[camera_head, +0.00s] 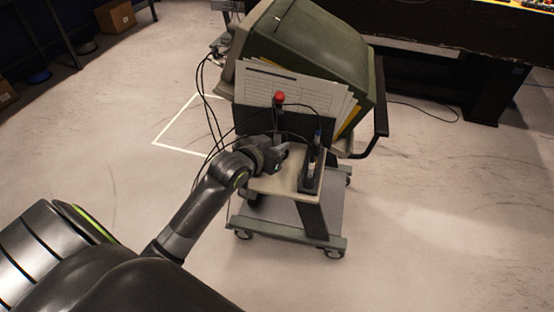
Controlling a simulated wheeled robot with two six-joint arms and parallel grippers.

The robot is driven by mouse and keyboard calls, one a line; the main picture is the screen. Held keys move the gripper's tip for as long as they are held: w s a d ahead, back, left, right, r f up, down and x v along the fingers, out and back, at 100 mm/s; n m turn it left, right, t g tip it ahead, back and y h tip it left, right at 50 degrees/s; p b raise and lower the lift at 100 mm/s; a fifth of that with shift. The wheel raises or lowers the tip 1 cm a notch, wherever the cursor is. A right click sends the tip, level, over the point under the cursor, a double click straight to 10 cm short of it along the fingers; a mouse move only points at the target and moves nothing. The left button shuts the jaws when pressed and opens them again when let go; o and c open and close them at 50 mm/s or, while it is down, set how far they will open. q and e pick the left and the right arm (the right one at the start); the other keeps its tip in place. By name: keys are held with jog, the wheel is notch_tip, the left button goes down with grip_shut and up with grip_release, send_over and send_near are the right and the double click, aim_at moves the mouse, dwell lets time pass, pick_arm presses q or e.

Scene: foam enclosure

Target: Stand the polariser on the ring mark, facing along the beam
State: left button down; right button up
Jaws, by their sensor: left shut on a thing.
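My left gripper (281,153) reaches in from the left over the small pale shelf (263,187) on the front of a wheeled cart. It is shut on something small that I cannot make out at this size. A dark post with a red top (279,98) rises just behind the gripper; I cannot tell whether the two touch. I cannot pick out the polariser, the ring mark or a beam. My right gripper is not in view.
The cart carries a large green casing (310,45), papers (290,88) and a dark upright holder (311,175) at the shelf's right. Black cables (203,80) hang at its left. A dark bench (450,60) stands behind. The pale floor around is mostly clear.

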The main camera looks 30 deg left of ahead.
pick_arm(q)
jog(key=shift+f+b, duration=0.35)
jog(key=shift+f, duration=1.6)
jog(key=c, duration=1.8)
grip_release()
jog(key=shift+f, duration=0.25)
jog(key=o, duration=0.5)
jog(key=shift+c, duration=0.2)
jog(key=shift+r, duration=0.1)
